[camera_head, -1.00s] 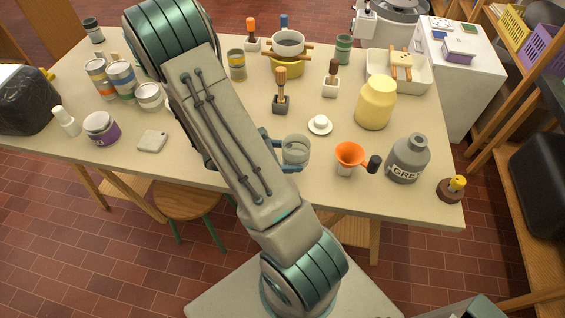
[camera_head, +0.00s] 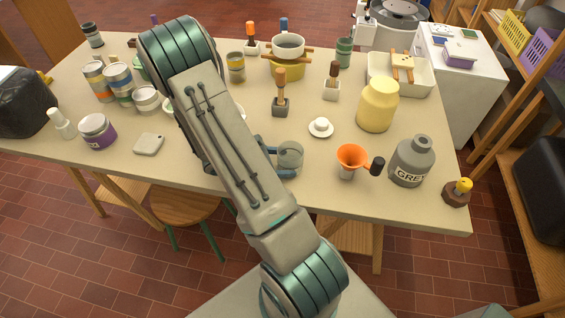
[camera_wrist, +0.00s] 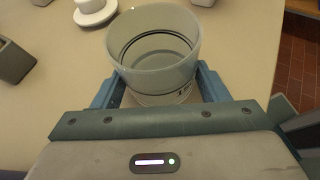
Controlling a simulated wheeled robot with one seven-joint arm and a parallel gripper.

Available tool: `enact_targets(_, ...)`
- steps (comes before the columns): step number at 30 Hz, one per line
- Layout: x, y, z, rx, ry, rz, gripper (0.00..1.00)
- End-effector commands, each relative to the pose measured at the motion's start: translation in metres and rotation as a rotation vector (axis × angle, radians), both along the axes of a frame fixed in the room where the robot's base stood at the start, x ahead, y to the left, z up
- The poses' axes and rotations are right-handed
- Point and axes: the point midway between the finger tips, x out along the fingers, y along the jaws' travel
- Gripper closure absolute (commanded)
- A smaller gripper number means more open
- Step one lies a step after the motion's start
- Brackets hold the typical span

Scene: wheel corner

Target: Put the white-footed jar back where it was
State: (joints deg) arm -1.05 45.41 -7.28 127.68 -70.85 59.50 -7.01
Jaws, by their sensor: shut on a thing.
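A clear, open-topped jar (camera_head: 290,155) with dark rings inside is in my gripper near the table's front edge. It also shows upright in the wrist view (camera_wrist: 155,45), where a pale, whitish foot shows low between the jaws. My gripper (camera_wrist: 157,84) is shut on it, with a blue finger on each side. In the head view my arm hides part of the gripper. I cannot tell whether the jar's foot touches the table.
An orange funnel (camera_head: 352,156) on a stand and a grey bottle (camera_head: 412,163) stand to the right of the jar. A grey block with a wooden handle (camera_head: 281,100) stands further back. My arm covers the table left of the jar.

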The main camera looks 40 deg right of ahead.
Motion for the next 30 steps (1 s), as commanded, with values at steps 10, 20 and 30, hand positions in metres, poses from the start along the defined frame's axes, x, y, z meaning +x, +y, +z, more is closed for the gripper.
enact_targets(10,0.0,0.0,-0.002,0.0,0.0,0.0,0.1)
enact_targets(20,0.008,0.02,0.011,0.0,-0.005,0.004,0.1)
enact_targets(30,0.027,0.08,0.043,0.001,-0.003,0.003,0.1)
